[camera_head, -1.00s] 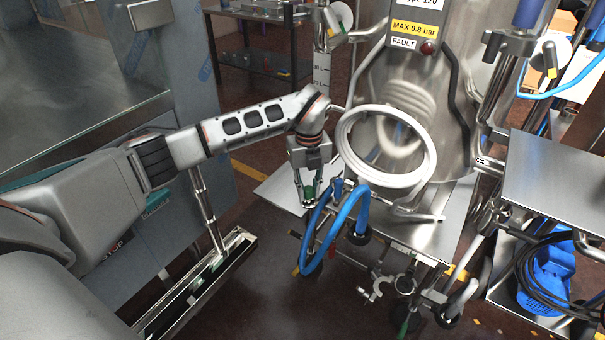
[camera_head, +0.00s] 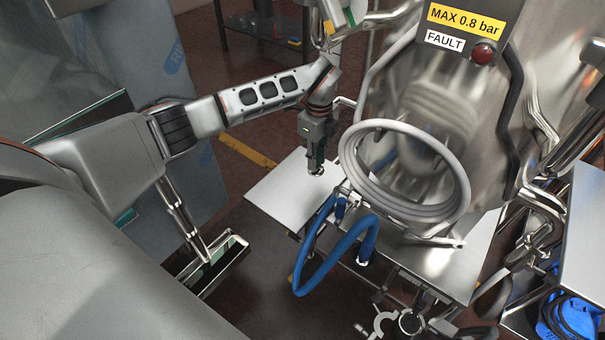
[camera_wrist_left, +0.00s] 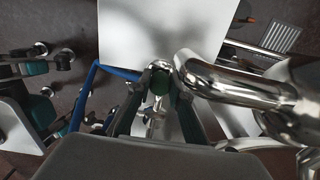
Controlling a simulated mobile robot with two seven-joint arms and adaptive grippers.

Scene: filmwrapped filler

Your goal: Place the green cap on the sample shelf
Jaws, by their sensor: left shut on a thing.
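My left gripper (camera_head: 316,168) is over the pale flat shelf plate (camera_head: 272,194) beside the steel vessel. In the left wrist view the fingertips (camera_wrist_left: 160,92) are shut on a small dark green piece, the green cap (camera_wrist_left: 159,83), mostly hidden by the fingers. The shelf plate also shows in the wrist view (camera_wrist_left: 140,35), just beyond the fingertips. I cannot tell whether the cap touches the plate. My right gripper is not in view.
A coiled grey hose (camera_head: 350,165) hangs on the steel vessel (camera_head: 400,85), right of my gripper. A blue hose (camera_head: 345,245) loops below the plate's front edge. In the wrist view a thick steel pipe (camera_wrist_left: 235,85) lies close right of the fingers. The plate's left part is clear.

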